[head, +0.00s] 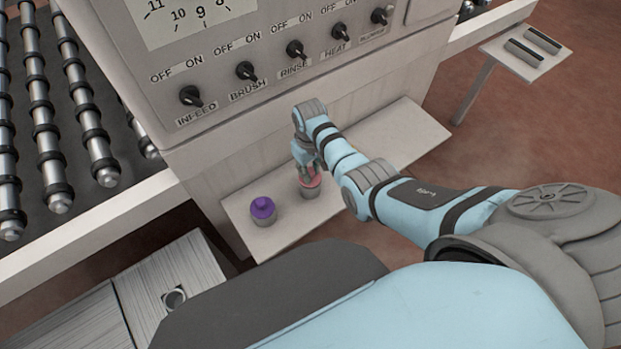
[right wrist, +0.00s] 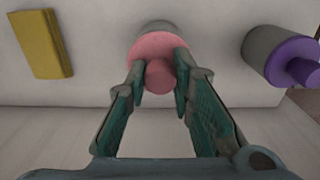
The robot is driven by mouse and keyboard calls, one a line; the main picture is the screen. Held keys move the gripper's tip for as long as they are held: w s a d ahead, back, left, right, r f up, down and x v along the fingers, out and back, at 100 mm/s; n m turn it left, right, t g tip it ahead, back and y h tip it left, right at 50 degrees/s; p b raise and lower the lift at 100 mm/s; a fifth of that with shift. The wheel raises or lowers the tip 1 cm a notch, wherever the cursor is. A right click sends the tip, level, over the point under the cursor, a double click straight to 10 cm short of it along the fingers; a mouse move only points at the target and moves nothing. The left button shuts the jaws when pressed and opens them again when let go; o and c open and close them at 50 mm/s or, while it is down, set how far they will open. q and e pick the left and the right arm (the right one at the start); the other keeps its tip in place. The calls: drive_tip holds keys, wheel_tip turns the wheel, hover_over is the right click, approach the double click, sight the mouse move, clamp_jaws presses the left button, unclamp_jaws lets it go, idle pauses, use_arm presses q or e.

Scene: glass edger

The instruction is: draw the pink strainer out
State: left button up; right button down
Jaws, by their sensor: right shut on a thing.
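The pink strainer (head: 312,182) sits in a grey cylindrical housing (head: 311,193) on the light shelf in front of the machine. In the right wrist view the strainer (right wrist: 150,46) shows a round pink cap with a knob. My right gripper (head: 308,165) comes down on it from above. In the right wrist view its fingers (right wrist: 160,80) are shut on the knob, one on each side. The strainer's lower part is hidden inside the housing. My left gripper is not in view.
A purple-capped strainer (head: 262,208) in a grey housing stands left of the pink one. A yellow block (right wrist: 41,44) lies on the shelf in the right wrist view. The machine panel (head: 240,75) with several knobs rises behind. The shelf (head: 415,135) is clear at right.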

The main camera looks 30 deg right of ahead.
wheel_tip(320, 180, up, 3)
drive_tip(key=p, duration=0.3)
drive_tip(key=shift+r+p, duration=0.75)
drive_tip(key=shift+r, duration=1.45)
drive_tip(key=shift+r, duration=0.1)
drive_tip(key=shift+r, duration=1.9)
